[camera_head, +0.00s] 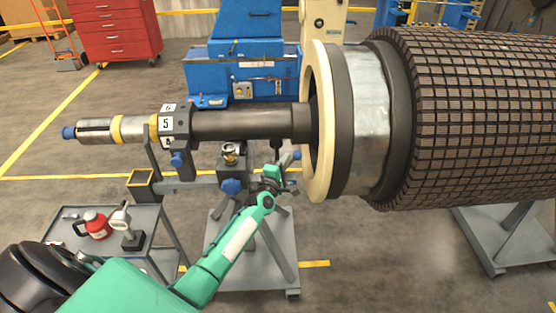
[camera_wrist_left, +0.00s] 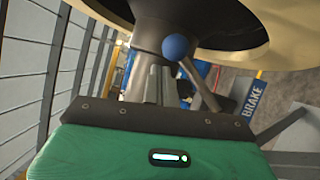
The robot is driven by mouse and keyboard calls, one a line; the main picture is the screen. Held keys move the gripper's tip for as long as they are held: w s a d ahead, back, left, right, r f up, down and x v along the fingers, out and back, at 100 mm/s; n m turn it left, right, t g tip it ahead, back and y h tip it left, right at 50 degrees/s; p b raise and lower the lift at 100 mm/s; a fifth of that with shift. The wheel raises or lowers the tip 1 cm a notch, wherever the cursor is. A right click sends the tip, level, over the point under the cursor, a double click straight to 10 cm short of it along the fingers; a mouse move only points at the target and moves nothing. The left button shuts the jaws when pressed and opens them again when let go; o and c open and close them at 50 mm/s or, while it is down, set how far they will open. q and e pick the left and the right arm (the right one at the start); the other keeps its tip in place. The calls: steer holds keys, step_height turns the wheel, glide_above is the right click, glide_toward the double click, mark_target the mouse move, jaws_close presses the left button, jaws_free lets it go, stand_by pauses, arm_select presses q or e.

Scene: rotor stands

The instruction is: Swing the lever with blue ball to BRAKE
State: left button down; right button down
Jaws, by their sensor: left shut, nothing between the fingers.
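A small blue ball (camera_wrist_left: 175,46) caps a thin grey lever (camera_wrist_left: 202,86), which slants down to the right in the left wrist view. In the head view the blue ball (camera_head: 297,155) shows under the shaft, near the cream-coloured ring. A blue plate lettered BRAKE (camera_wrist_left: 254,98) is to the right of the lever in the wrist view. My left gripper (camera_wrist_left: 158,72) is shut and empty, pointing toward the lever. The ball shows just beyond and right of its fingertips; I cannot tell whether they touch. In the head view the left gripper (camera_head: 275,147) is small and dark under the shaft. My right gripper is out of view.
The dark shaft (camera_head: 250,121) runs above my left gripper, with the large gridded rotor (camera_head: 480,115) to the right. A stand with a blue knob (camera_head: 231,186) is close on the left.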

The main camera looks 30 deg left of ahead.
arm_select(q)
steer(key=shift+w+d+f, duration=0.15)
steer(key=shift+w+d, duration=0.1)
steer(key=shift+d, duration=0.3)
stand_by(0.4)
